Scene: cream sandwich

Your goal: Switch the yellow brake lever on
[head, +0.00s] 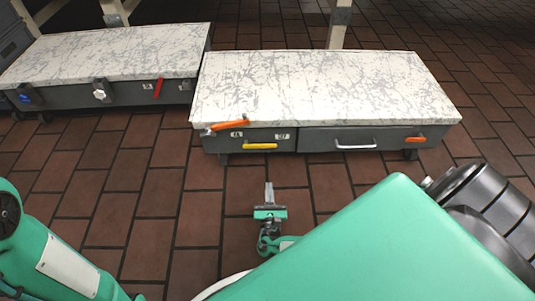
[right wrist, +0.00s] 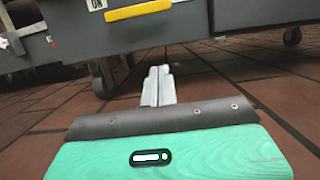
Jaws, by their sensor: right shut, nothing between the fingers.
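The yellow brake lever (head: 260,146) is a short horizontal bar on the dark front of the nearer marble-topped cabinet, left of its middle. It also shows at the top of the right wrist view (right wrist: 138,10). My right gripper (head: 269,190) is shut and empty, its fingers pointing at the cabinet. It is below the lever in the picture and apart from it; in the right wrist view its closed fingertips (right wrist: 158,72) are below and slightly right of the lever. Only my left arm shows at lower left; its gripper is out of view.
The cabinet's marble top (head: 320,85) overhangs above the lever. An orange-red handle (head: 222,127) is at its left corner, a white handle (head: 355,146) and an orange lever (head: 415,139) to the right. A second cabinet (head: 105,55) stands left. Brick floor in front is clear.

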